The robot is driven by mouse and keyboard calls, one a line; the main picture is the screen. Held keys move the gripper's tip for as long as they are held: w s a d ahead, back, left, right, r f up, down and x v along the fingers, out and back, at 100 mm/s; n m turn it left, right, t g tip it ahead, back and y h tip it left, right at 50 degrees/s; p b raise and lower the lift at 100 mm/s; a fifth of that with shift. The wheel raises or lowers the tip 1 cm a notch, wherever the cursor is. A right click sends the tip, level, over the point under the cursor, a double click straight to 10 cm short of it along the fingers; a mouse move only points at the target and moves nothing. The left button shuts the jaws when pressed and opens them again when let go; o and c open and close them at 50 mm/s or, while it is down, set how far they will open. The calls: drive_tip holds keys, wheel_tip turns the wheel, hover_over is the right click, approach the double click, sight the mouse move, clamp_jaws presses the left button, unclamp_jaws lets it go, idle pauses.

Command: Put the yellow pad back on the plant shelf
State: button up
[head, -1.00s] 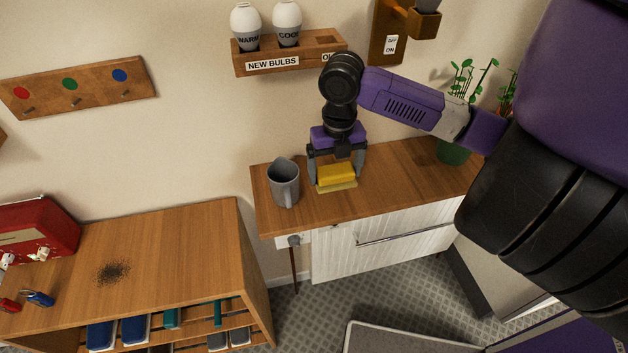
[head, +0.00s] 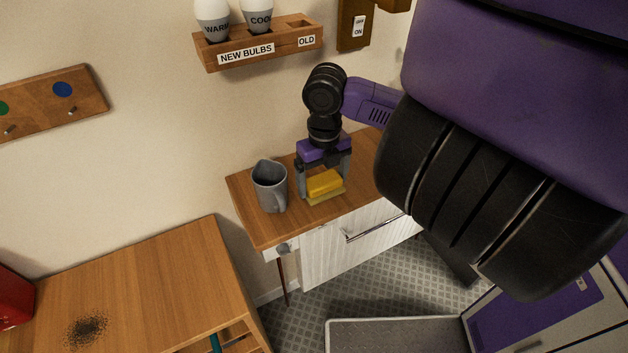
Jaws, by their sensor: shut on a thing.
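The yellow pad (head: 325,183) is a small block with a paler layer underneath. My gripper (head: 323,177) points down with its fingers on either side of the pad, shut on it. The pad is at or just above the wooden top (head: 240,190) of the white-fronted cabinet; I cannot tell whether it touches. No plant shows now; my arm covers the right part of the cabinet top.
A wooden bulb holder (head: 265,44) with two bulbs hangs on the wall above. A lower wooden shelf unit (head: 150,285) with a dark speckled patch (head: 87,331) is at front left. A red box (head: 12,297) shows at the left edge.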

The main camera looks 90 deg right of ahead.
sight(323, 179)
drive_tip(key=shift+f, duration=0.15)
drive_tip(key=o, duration=0.9)
wheel_tip(323, 179, up, 8)
drive_tip(key=shift+f+b, duration=0.1)
drive_tip(key=shift+b, duration=0.3)
